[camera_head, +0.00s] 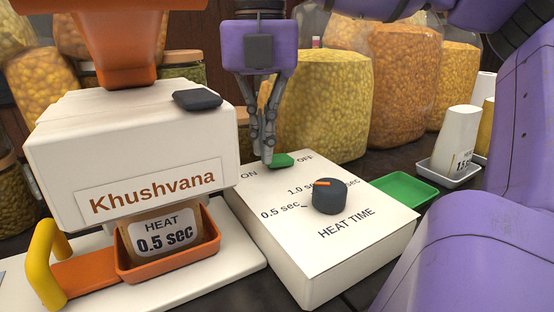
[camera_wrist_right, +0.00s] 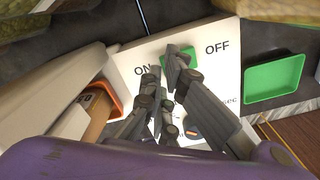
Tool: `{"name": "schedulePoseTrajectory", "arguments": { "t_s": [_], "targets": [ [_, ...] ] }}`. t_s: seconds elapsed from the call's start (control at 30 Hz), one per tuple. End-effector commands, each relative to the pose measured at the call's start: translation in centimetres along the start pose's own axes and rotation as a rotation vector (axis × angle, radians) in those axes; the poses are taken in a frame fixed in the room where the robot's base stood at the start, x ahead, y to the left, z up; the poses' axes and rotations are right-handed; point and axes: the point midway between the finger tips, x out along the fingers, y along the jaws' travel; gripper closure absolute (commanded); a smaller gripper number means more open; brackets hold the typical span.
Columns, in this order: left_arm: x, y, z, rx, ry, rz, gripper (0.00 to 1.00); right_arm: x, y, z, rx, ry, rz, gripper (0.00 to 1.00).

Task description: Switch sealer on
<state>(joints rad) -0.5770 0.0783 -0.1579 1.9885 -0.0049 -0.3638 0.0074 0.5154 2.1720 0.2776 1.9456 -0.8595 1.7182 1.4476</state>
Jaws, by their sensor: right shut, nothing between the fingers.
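The sealer's white control box (camera_head: 335,255) stands in the middle of the head view. A green rocker switch (camera_head: 283,160) sits on its top between the ON and OFF labels. It also shows in the wrist view (camera_wrist_right: 187,54). A dark heat time knob (camera_head: 330,197) with an orange pointer is nearer the front. My right gripper (camera_head: 268,163) points down, fingers shut and empty, with its tips at the ON side of the switch. Whether the tips touch it, I cannot tell. My left gripper is not in view.
The white Khushvana unit (camera_head: 130,140) stands left of the control box, with an orange tray (camera_head: 170,265) holding a block labelled HEAT 0.5 sec. A green tray (camera_head: 408,188) lies to the right. Large snack bags (camera_head: 325,105) stand behind. A white packet (camera_head: 456,140) stands at the far right.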

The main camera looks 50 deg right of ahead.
Motion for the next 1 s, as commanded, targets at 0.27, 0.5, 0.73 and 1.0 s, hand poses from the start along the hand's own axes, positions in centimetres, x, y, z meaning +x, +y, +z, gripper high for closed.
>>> {"name": "schedulePoseTrajectory", "arguments": {
  "t_s": [0.27,0.5,0.73,1.0],
  "targets": [
    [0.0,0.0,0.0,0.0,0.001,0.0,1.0,0.4,0.0,0.0,0.0,0.0,0.0,1.0],
    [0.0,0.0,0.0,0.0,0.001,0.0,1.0,0.8,0.0,0.0,-0.001,0.0,-0.001,1.0],
    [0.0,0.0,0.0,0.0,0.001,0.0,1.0,1.2,0.0,0.0,-0.001,0.0,0.0,1.0],
    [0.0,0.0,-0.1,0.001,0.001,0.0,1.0,1.1,0.0,0.0,0.0,-0.001,0.0,1.0]
  ]
}}
